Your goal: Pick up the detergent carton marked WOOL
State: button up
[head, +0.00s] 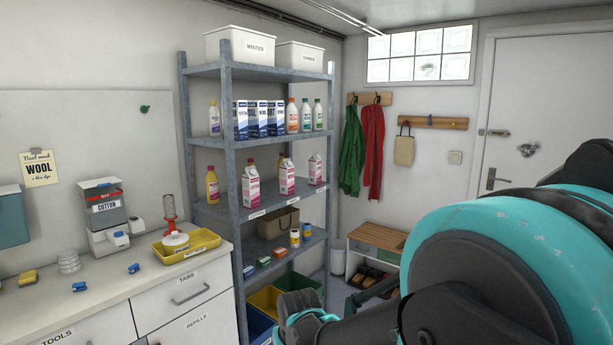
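No detergent carton can be clearly read as WOOL from here. Several blue-and-white cartons (257,120) stand in a row on the upper middle shelf of the grey rack; their lettering is too small to read surely. Pink-and-white gable-top cartons stand apart on the shelf below: a left one (250,187), a middle one (287,177) and a right one (316,170). Their lettering is also unclear. A paper note (39,169) on the wall board reads WOOL. My teal and black arm fills the lower right, in front of the rack's foot; my gripper's fingertips do not show.
The grey rack (230,180) also holds bottles (305,115), white bins (240,46) and small boxes (264,262). Left of it, a counter (110,285) bears a dispenser marked COTTON (104,205) and a yellow tray (187,246). A shoe bench (376,250) stands right of the rack.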

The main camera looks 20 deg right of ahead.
aim_at(286, 169)
jog(key=i+l, duration=0.1)
jog(key=l, duration=0.45)
jog(key=i+l, duration=0.1)
jog(key=l, duration=1)
jog(key=i, duration=0.05)
